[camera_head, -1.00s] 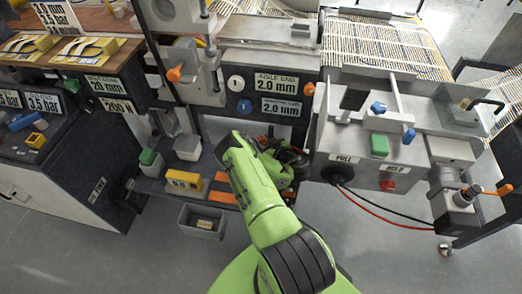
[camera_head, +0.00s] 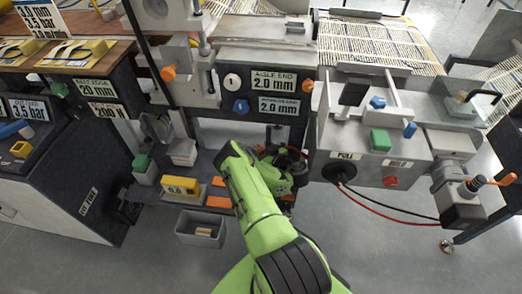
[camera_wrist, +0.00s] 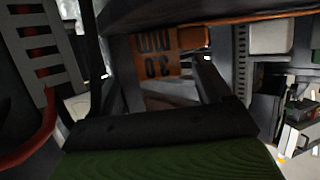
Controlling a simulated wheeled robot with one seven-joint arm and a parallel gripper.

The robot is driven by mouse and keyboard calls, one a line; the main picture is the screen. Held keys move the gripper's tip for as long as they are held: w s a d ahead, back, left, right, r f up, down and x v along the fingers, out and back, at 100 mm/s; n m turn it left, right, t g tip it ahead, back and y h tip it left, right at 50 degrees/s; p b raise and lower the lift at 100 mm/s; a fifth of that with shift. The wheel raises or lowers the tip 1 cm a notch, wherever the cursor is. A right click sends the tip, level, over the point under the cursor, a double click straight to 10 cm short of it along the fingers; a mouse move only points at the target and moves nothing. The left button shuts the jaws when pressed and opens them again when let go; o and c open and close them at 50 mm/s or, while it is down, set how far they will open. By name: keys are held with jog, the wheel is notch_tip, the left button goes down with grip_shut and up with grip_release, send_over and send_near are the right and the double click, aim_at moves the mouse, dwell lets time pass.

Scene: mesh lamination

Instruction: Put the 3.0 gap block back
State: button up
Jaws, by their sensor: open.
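The orange 3.0 gap block (camera_wrist: 158,52) shows in the wrist view, its "3.0 mm" marking upside down. My gripper (camera_wrist: 168,72) is open, with one finger on each side of the block in the picture. I cannot tell whether either finger touches it. In the head view my gripper (camera_head: 288,172) is low under the machine, beside the shelf, and mostly hidden by my arm. I cannot make out the 3.0 block there. Orange patches (camera_head: 217,201) show on the shelf (camera_head: 160,197) left of my arm.
A yellow marked block (camera_head: 181,186) and a green-topped block (camera_head: 143,168) stand on the shelf. A grey bin (camera_head: 200,228) is on the floor below. The control box (camera_head: 350,165) with red and black cables hangs close to the right of my gripper.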

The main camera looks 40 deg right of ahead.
jog(key=shift+r, duration=0.2)
jog(key=p+v, duration=0.3)
jog(key=p, duration=0.1)
jog(key=r+p+v, duration=0.1)
jog(key=p+v, duration=0.2)
jog(key=p, duration=0.1)
jog(key=shift+s, duration=0.15)
jog(key=shift+s+a+f+p, duration=0.15)
jog(key=shift+s+p, duration=0.4)
jog(key=shift+p, duration=0.35)
